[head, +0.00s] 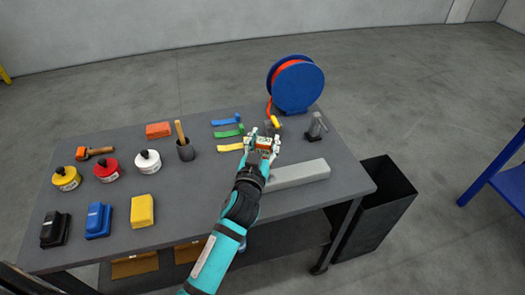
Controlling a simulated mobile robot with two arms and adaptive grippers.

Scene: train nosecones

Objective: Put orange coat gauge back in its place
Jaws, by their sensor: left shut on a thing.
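My left gripper (263,145) is over the right part of the grey table (205,200), shut on a small orange thing, which looks like the orange coat gauge (263,143). The fingers cover much of it, and I cannot tell whether it touches the table. A dark piece with a yellow top (275,122) stands just behind the gripper. My right gripper is out of view.
Blue, green and yellow strips (227,134) lie left of the gripper. A light grey bar (298,174) lies in front of it. A hose reel (297,84) and a grey tool (315,127) stand behind. A black bin (385,205) stands right.

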